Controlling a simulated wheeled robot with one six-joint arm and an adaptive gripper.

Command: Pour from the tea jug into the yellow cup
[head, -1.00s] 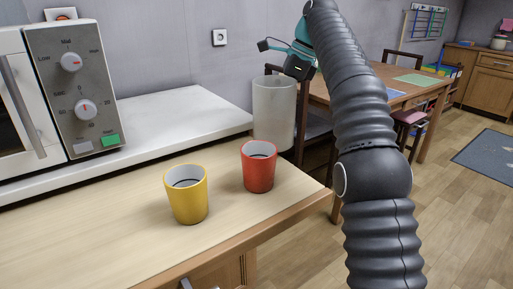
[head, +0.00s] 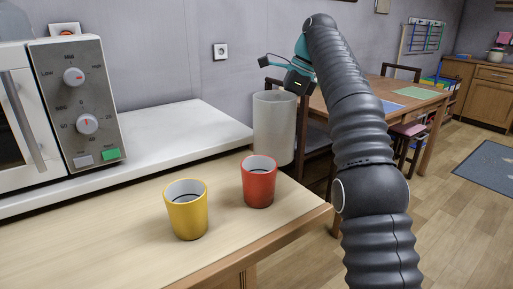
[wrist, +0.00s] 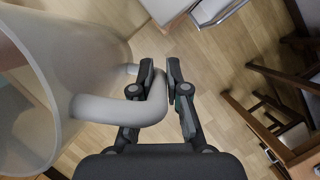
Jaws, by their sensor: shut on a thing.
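The tea jug (head: 274,128) is a tall, pale, translucent vessel, upright in the head view beyond the red cup. In the wrist view the jug (wrist: 50,90) fills the left side, and its handle (wrist: 150,108) lies between my fingers. My gripper (wrist: 162,82) is shut on that handle. In the head view my gripper (head: 280,82) is at the jug's upper right, partly hidden by my wrist. The yellow cup (head: 187,214) stands upright on the wooden counter, to the left of and nearer than the jug.
A red cup (head: 259,184) stands on the counter between the yellow cup and the jug. A microwave (head: 84,110) is at the left on a white surface (head: 165,125). A dining table (head: 400,92) with chairs is behind my arm. The counter's front edge (head: 290,232) is at the right.

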